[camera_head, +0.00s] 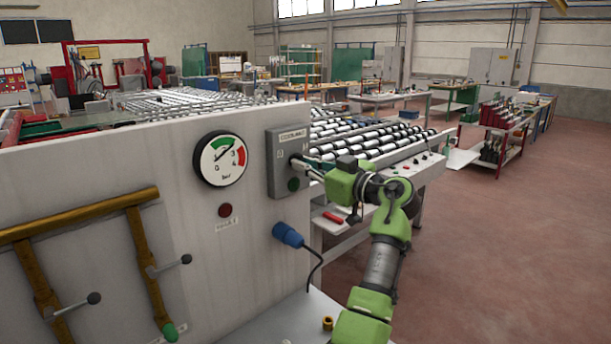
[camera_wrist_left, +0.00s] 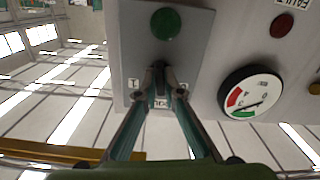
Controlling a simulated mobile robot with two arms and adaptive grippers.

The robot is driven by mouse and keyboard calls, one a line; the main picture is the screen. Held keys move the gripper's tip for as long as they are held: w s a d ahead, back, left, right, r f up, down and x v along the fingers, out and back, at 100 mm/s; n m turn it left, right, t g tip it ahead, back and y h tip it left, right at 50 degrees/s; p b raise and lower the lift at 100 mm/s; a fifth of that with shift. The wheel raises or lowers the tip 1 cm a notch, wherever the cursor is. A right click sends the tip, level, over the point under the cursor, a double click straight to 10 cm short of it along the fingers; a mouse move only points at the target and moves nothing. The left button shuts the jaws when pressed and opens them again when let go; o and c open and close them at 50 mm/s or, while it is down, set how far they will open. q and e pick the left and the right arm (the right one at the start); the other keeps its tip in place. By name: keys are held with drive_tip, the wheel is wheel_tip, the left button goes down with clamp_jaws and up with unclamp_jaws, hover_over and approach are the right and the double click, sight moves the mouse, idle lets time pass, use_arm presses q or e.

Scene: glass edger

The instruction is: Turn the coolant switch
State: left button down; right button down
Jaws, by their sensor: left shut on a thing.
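The coolant switch box (camera_head: 275,170) is a grey box marked COOLANT on the edge of the pale machine panel. A green button (camera_head: 294,184) sits low on it; the button also shows in the left wrist view (camera_wrist_left: 166,23). My left gripper (camera_head: 299,163) reaches the front of the box from the right. In the left wrist view its two fingers (camera_wrist_left: 160,88) close around the small dark switch knob (camera_wrist_left: 161,101) between the labels at its sides. The fingers mostly hide the knob, and its turn angle is hard to read. My right gripper is in neither view.
A round pressure gauge (camera_head: 220,159), a dark red lamp (camera_head: 225,210) and a blue plug (camera_head: 287,235) with cable are close by on the panel. Yellow pipes with levers (camera_head: 80,220) are at left. A roller conveyor (camera_head: 375,138) lies behind. Open floor is at right.

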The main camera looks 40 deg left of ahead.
use_arm(q)
drive_tip(key=shift+r+m, duration=0.15)
drive_tip(key=shift+m, duration=2.3)
drive_tip(key=shift+r+m, duration=0.15)
drive_tip(key=shift+m, duration=2.3)
drive_tip(key=c, duration=2.3)
unclamp_jaws()
drive_tip(key=shift+c, duration=0.2)
drive_tip(key=shift+o, duration=0.9)
drive_tip(key=shift+a+f, duration=0.2)
drive_tip(key=shift+f, duration=0.05)
